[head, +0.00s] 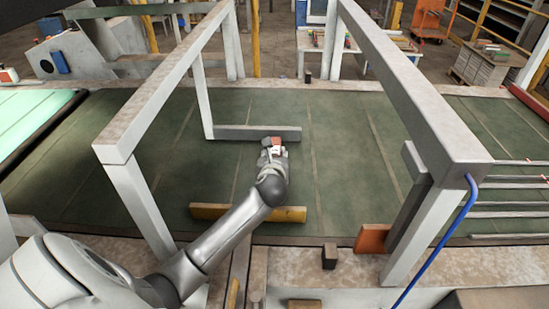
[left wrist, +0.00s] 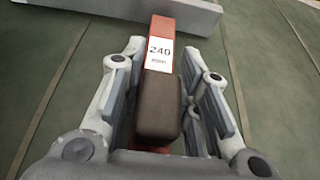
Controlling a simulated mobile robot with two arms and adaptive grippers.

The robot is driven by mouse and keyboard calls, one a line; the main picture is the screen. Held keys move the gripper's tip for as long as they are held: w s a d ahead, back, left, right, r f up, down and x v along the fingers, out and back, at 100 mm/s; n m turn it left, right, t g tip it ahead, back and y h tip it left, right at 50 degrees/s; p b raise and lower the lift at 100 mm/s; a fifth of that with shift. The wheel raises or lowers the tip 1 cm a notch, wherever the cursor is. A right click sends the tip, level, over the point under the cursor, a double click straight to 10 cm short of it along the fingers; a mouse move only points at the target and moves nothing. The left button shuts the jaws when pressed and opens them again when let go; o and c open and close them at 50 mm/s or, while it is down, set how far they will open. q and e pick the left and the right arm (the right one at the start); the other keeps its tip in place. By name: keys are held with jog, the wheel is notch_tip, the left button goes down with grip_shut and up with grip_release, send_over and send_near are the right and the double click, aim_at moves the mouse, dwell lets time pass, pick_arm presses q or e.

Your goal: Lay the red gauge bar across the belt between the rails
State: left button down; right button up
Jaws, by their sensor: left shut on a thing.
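The red gauge bar (left wrist: 160,32) has a white label reading 240 and a dark brown block at its near end. My left gripper (head: 273,152) is shut on it over the green belt (head: 335,170). In the left wrist view the fingers of the left gripper (left wrist: 162,85) stand on both sides of the bar. In the head view only a small red part of the bar (head: 276,141) shows; the gripper hides the rest. The bar's far end is close to a grey rail (head: 245,132); I cannot tell if they touch. A yellow rail (head: 290,214) lies nearer, partly behind my arm. My right gripper is not in view.
Two grey frames (head: 165,85) (head: 410,85) span the belt at left and right. A blue hose (head: 440,240) hangs from the right one. An orange block (head: 372,238) and a dark block (head: 329,256) stand at the near edge. The belt between the frames is mostly clear.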

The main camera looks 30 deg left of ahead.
pick_arm(q)
jog(key=shift+f, duration=0.6)
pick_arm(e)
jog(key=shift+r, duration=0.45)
pick_arm(q)
jog(key=shift+f, duration=0.25)
jog(key=c, duration=1.3)
grip_release()
jog(key=shift+c, duration=0.2)
jog(key=shift+o, duration=1.1)
jog(key=shift+r, duration=0.1)
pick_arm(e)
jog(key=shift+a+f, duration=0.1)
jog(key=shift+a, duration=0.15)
pick_arm(q)
jog(key=shift+r, duration=0.1)
